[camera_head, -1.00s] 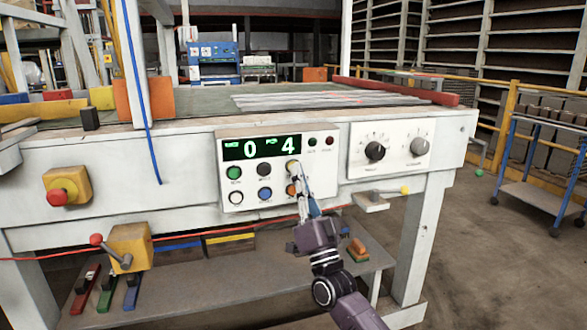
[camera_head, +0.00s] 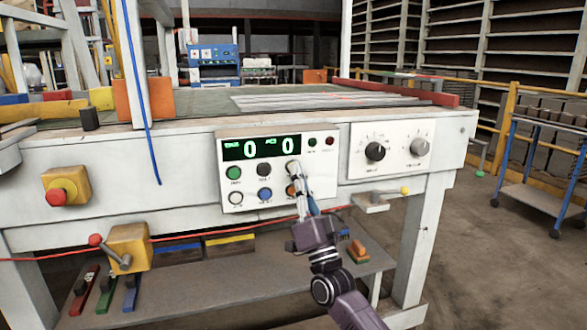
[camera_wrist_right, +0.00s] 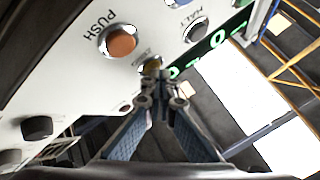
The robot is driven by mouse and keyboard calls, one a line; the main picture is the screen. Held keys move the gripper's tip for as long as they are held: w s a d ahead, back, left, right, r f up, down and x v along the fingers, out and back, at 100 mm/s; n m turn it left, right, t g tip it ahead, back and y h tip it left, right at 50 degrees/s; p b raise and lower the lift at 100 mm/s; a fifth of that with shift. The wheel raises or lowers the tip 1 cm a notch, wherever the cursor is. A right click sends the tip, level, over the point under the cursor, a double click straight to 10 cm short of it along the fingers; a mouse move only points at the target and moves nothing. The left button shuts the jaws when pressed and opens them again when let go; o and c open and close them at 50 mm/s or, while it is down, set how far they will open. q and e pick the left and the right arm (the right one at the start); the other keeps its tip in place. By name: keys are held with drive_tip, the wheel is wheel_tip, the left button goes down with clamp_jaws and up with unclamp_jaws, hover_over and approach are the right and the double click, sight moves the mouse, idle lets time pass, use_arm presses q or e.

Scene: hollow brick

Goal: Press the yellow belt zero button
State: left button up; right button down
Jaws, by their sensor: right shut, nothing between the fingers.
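The white control panel (camera_head: 232,190) is on the front of the bench, with a green-lit display (camera_head: 261,148) reading 0 and 0. My right gripper (camera_head: 295,170) is shut and empty, its fingertips at the upper right button of the panel and covering most of it in the head view. In the right wrist view the yellow button (camera_wrist_right: 152,66) shows just beyond the closed fingertips (camera_wrist_right: 158,82); whether they touch it I cannot tell. My left gripper is not in view.
Close by are an orange button (camera_wrist_right: 119,41), a black button (camera_head: 264,170), a blue button (camera_head: 265,194) and a green button (camera_head: 233,173). A panel with two knobs (camera_head: 375,151) is to the right. A red stop button (camera_head: 57,197) is far left.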

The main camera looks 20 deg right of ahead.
drive_tip(key=shift+s+p, duration=0.15)
drive_tip(key=shift+p, duration=0.15)
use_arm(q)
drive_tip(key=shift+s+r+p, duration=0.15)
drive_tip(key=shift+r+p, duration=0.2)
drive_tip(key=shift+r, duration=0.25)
use_arm(e)
drive_tip(key=shift+s, duration=0.6)
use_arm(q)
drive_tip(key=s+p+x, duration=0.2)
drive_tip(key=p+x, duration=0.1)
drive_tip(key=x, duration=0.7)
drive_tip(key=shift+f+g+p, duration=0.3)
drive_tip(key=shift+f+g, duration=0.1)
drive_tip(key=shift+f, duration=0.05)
use_arm(e)
drive_tip(key=shift+s+d, duration=0.15)
drive_tip(key=shift+s, duration=2.35)
drive_tip(key=shift+f, duration=0.1)
